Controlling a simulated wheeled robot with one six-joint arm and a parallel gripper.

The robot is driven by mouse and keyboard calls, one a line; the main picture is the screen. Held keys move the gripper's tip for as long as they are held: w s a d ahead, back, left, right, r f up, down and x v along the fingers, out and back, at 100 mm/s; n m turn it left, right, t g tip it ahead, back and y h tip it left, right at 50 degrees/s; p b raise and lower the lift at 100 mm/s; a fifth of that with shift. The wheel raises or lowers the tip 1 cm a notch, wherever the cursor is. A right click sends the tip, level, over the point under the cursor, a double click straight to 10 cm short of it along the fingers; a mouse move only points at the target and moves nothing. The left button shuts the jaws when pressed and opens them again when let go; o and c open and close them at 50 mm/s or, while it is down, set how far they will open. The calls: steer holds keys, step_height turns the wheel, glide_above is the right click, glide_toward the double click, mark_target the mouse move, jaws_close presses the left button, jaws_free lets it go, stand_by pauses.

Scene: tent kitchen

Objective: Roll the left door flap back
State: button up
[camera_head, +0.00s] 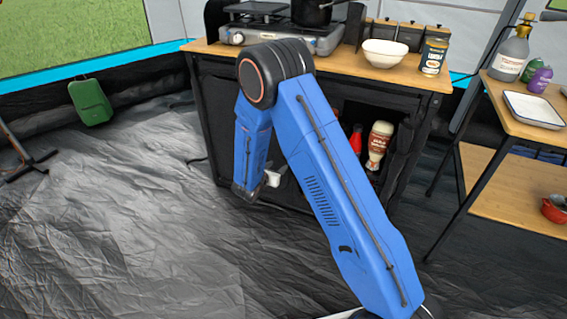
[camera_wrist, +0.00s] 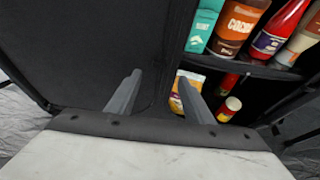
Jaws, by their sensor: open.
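The black fabric cupboard (camera_head: 222,72) stands under the wooden counter. Its left door flap (camera_wrist: 85,50) hangs down as a dark sheet over the left part of the front in the wrist view. The flap's inner edge runs down beside the open right part, where shelves show. My gripper (camera_wrist: 159,82) is open and empty, its two fingers pointing at the cupboard front. The left finger is in front of the flap and the right finger is near its edge by the opening. I cannot tell if either touches. In the head view my arm hides much of the flap.
In the opening are a cocoa tin (camera_wrist: 239,27), a teal box (camera_wrist: 203,25), a red bottle (camera_wrist: 280,28) and a yellow packet (camera_wrist: 184,90). A stove (camera_head: 285,35) and white bowl (camera_head: 385,53) stand above. A side table (camera_head: 500,112) is at right.

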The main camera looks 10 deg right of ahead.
mark_target(286, 160)
steer(key=x, duration=0.8)
steer(key=shift+w+d, duration=0.2)
steer(key=shift+d, duration=0.05)
jaws_close()
steer(key=shift+a, duration=0.1)
